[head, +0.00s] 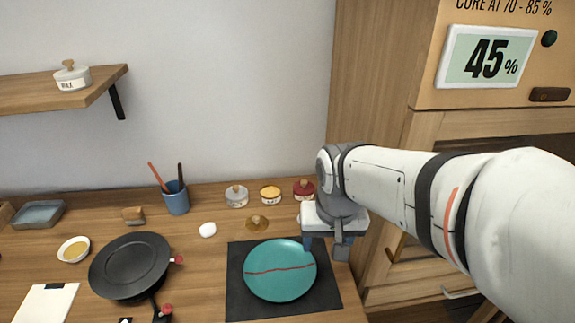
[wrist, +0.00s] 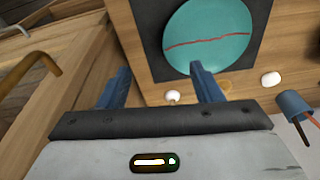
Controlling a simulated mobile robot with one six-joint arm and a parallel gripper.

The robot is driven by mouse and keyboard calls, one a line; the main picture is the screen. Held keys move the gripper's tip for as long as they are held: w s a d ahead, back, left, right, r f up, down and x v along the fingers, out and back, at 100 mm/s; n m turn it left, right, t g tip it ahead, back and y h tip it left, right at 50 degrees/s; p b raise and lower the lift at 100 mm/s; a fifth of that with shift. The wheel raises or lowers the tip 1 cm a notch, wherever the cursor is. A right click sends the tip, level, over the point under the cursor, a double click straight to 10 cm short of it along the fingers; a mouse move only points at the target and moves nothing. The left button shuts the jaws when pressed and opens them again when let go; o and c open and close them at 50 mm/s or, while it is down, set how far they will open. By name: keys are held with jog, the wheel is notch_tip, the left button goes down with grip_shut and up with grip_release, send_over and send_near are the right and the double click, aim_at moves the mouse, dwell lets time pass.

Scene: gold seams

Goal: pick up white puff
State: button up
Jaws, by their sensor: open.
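The white puff (head: 207,230) is a small rounded white lump lying on the wooden counter, left of the dark mat and in front of the blue cup. It also shows in the wrist view (wrist: 271,79) at the right, close to the cup. My gripper (head: 325,246) is open with nothing between its blue fingers. It hangs over the right edge of the mat, to the right of the puff and well apart from it. In the wrist view my gripper (wrist: 160,70) has its fingers spread, with the puff outside them to the right.
A teal plate (head: 280,270) with a red seam lies on the dark mat (head: 235,305) between gripper and puff. A blue cup (head: 176,198) with sticks, several small jars and a gold dish (head: 257,223) stand behind. A black pan (head: 130,265) is left; a tall cabinet (head: 375,90) is right.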

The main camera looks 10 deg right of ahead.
jog(key=w+f+m+p, duration=0.2)
jog(key=w, duration=0.5)
jog(key=w+f+m+g+p, duration=0.1)
jog(key=w+f+m+p, duration=0.1)
jog(key=w, duration=0.5)
jog(key=w+f+m+g+p, duration=0.1)
jog(key=w+f+m+p, duration=0.1)
jog(key=w, duration=0.5)
jog(key=shift+d+p, duration=0.15)
jog(key=shift+p, duration=0.15)
jog(key=f, duration=0.2)
jog(key=f+p, duration=0.1)
jog(key=f, duration=0.2)
jog(key=w+f+p, duration=0.1)
jog(key=f, duration=0.2)
jog(key=shift+f, duration=0.15)
jog(key=c, duration=1.1)
